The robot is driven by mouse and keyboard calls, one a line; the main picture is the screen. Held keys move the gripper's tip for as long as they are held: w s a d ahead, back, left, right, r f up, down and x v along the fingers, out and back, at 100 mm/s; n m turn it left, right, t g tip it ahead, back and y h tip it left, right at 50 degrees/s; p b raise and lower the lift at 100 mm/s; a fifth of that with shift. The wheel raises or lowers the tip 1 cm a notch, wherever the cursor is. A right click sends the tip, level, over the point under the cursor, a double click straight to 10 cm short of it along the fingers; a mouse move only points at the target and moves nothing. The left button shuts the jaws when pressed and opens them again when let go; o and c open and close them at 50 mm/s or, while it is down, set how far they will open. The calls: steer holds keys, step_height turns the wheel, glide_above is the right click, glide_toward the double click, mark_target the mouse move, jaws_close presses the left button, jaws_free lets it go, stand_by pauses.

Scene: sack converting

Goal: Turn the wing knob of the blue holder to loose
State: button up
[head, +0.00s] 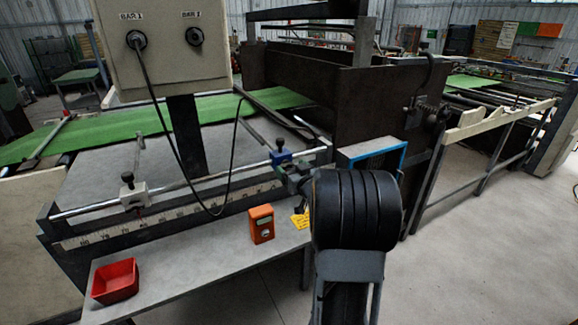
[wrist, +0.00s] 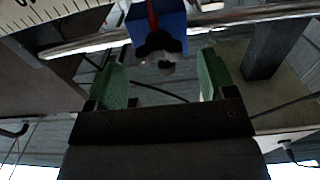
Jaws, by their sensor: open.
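The blue holder (head: 283,157) sits on the steel rail toward the right end in the head view. It also shows at the top of the wrist view (wrist: 172,22). Its black wing knob (head: 280,144) points up in the head view; in the wrist view the dark knob (wrist: 157,44) lies between the lines of my fingers, near their tips. My gripper (wrist: 160,62) is open, with a green finger on each side and a gap to the knob on both sides. In the head view my gripper (head: 291,173) is beside the holder, partly hidden by my arm.
A white holder (head: 134,197) with a black knob sits farther left on the rail (head: 205,178). A cable hangs from the control box (head: 165,45) down near the rail. The bench below holds a red tray (head: 115,281), an orange device (head: 261,223) and a yellow tag (head: 300,219).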

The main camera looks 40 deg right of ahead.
mark_target(286, 165)
steer(key=shift+w+d, duration=0.15)
steer(key=shift+w, duration=1.05)
steer(key=shift+c, duration=0.4)
steer(key=c, duration=0.9)
steer(key=shift+o, duration=0.2)
